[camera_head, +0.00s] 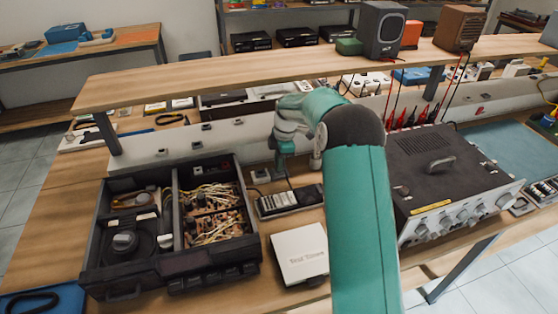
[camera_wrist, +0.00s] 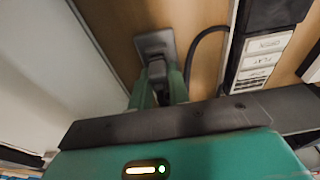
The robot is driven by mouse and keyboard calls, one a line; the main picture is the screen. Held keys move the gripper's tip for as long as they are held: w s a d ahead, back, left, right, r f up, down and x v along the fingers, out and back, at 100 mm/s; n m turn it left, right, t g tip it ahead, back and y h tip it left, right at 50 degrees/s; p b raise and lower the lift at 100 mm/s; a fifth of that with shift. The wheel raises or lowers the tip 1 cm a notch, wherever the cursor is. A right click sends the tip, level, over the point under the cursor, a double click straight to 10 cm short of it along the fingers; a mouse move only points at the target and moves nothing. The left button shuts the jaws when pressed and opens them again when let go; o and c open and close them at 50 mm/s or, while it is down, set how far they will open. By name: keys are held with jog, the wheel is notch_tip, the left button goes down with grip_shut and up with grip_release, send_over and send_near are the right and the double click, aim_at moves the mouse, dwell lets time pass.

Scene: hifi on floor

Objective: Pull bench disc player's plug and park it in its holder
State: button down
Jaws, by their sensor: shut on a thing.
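My gripper (camera_head: 281,160) points down at the bench beside the white upstand. In the wrist view, my gripper (camera_wrist: 160,92) is shut on a dark plug (camera_wrist: 157,70). The plug is at a small grey fitting (camera_wrist: 152,42) on the wood, which looks like the holder. I cannot tell whether the plug is seated in it or just above it. A black cable (camera_wrist: 194,43) curves beside the plug. An open black unit (camera_head: 110,258) with bare circuit boards, possibly the disc player, stands at left in the head view.
A labelled dark strip (camera_head: 291,200) lies close to the gripper. A white box (camera_head: 300,252) lies in front. A grey instrument with knobs (camera_head: 440,175) stands at right. The white upstand (camera_head: 240,138) carries sockets, and a wooden shelf (camera_head: 250,75) runs above it.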

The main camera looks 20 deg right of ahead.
jog(key=shift+f, duration=0.35)
dwell(0.3)
dwell(0.4)
jog(key=c, duration=1.3)
grip_release()
jog(key=shift+o, duration=0.2)
